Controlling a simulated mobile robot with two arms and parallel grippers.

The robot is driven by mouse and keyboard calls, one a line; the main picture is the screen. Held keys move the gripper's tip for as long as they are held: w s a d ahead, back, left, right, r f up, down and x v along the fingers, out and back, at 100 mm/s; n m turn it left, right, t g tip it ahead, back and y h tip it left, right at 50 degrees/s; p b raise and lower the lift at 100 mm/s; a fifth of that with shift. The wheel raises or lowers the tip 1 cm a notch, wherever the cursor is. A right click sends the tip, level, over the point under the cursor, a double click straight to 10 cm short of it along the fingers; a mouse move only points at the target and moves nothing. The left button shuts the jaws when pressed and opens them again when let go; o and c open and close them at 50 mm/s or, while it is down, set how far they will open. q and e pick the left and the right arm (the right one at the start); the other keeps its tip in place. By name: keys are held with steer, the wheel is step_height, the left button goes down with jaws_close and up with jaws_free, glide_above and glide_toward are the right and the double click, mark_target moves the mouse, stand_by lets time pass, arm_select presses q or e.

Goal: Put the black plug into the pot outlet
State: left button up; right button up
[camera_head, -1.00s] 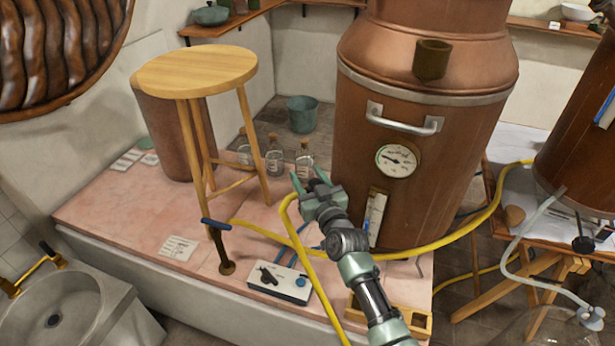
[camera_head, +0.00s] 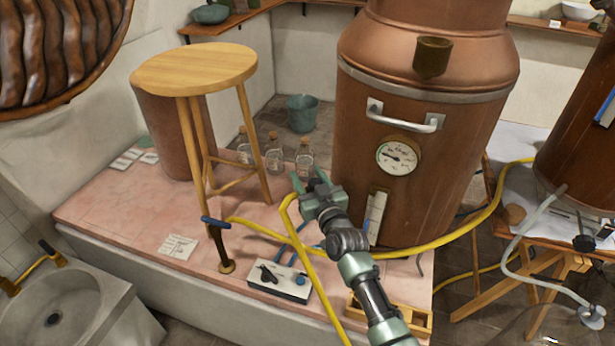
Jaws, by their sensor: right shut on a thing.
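My right gripper (camera_head: 310,181) is raised in front of the large copper pot (camera_head: 460,130), left of its lower part. The top of a yellow hose (camera_head: 286,212) curves into the gripper's left side. The gripper seems shut on this hose, but what lies between the fingers is small and partly hidden. I cannot make out a black plug there. A short brown stub (camera_head: 432,57) sticks out of the pot's shoulder; I cannot tell whether it is the outlet. My left gripper is out of view.
A wooden stool (camera_head: 195,68) stands on the pink platform (camera_head: 110,205) at left. Several corked bottles (camera_head: 274,158) stand behind my gripper. A switch box (camera_head: 280,281) is at the front edge. Another yellow hose (camera_head: 465,228) crosses before the pot. A sink (camera_head: 60,310) is lower left.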

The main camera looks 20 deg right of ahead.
steer(key=shift+f+b, duration=0.35)
steer(key=shift+f, duration=0.35)
stand_by(1.6)
steer(key=o, duration=1.5)
steer(key=shift+s, duration=0.1)
